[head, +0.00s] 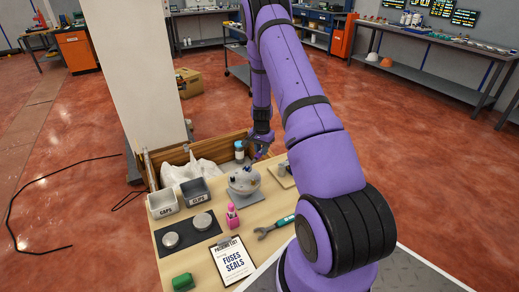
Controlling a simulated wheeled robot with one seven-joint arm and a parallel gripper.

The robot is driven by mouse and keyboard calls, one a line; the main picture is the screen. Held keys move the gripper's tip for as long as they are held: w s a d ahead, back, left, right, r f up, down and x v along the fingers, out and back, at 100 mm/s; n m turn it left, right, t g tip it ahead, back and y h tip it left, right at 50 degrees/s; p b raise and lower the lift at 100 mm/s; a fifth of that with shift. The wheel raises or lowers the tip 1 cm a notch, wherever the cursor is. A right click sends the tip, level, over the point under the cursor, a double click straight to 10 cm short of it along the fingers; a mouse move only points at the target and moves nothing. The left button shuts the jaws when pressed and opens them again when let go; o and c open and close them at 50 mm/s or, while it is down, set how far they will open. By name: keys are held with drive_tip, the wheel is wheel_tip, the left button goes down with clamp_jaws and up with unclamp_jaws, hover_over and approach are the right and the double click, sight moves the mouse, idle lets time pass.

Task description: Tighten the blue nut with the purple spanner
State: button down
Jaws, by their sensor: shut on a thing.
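My gripper (257,156) is at the back of the wooden table, just above and behind a round pale grey unit (244,180) on a grey base. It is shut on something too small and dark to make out. The unit carries small coloured parts on top, one orange and some dark or blue; I cannot tell which is the blue nut. I cannot make out a purple spanner. A spanner with a teal handle (277,226) lies on the table at the front right, apart from my gripper.
Bins marked CAPS (162,204) and CLIPS (194,192) stand at the left. A dark mat (189,234) holds two round metal pieces. A pink bottle (232,217), clipboard (233,262), green block (183,282) and blue-capped bottle (239,151) are also on or by the table.

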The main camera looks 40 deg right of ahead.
drive_tip(key=shift+s, duration=0.2)
idle(0.3)
drive_tip(key=shift+s+d+m, duration=0.15)
drive_tip(key=shift+s+m, duration=0.4)
drive_tip(key=shift+m, duration=0.05)
drive_tip(key=shift+s+d+m, duration=0.15)
drive_tip(key=shift+s+m, duration=0.35)
drive_tip(key=shift+m, duration=0.1)
drive_tip(key=shift+s, duration=0.15)
drive_tip(key=shift+s+m, duration=1.05)
drive_tip(key=shift+m, duration=0.15)
drive_tip(key=shift+s+a+m, duration=0.2)
drive_tip(key=shift+s+m, duration=0.8)
drive_tip(key=shift+s, duration=0.05)
drive_tip(key=shift+w, duration=0.15)
drive_tip(key=shift+w+d+n, duration=0.1)
drive_tip(key=shift+w+n, duration=0.3)
drive_tip(key=shift+n, duration=0.1)
